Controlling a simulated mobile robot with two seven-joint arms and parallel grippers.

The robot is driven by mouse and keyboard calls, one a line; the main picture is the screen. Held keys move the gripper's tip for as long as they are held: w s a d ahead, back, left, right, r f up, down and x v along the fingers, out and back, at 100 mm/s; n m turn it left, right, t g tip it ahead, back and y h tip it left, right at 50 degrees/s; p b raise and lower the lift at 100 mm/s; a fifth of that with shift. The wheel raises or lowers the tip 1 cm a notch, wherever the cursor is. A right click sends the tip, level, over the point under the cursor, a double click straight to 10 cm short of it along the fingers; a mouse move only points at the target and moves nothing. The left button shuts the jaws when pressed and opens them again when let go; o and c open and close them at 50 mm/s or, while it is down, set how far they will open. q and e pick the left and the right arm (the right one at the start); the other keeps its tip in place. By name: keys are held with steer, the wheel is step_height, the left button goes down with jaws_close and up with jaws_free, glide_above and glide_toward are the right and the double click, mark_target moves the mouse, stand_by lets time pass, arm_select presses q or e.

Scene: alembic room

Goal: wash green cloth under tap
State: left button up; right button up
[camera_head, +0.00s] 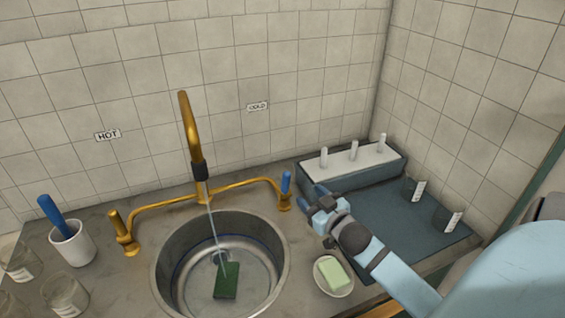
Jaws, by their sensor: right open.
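The green cloth (227,283), a dark green block-like piece, lies in the round metal sink (161,270) near the drain. The brass tap (190,130) rises behind the sink, and a thin stream of water (213,225) runs from its dark nozzle down towards the cloth. A blue-topped handle (286,184) is on the right, under the COLD label; a brass handle (122,232) is on the left. My right gripper (314,205) is open and appears empty, just right of the blue handle and apart from it. My left gripper is out of view.
A soap dish (334,289) with pale green soap stands right of the sink, below my right arm. A pegged rack (350,168) and dark glasses (411,188) stand at the back right. A white cup (72,244) with a blue-handled tool and clear glasses (64,294) stand left.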

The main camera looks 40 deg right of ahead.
mark_target(285, 185)
steer(key=shift+m, duration=0.7)
steer(key=w, duration=1.2)
steer(key=shift+w+d+p, duration=0.25)
steer(key=shift+d+p, duration=0.05)
steer(key=shift+p, duration=0.1)
steer(key=shift+r, duration=0.1)
jaws_close()
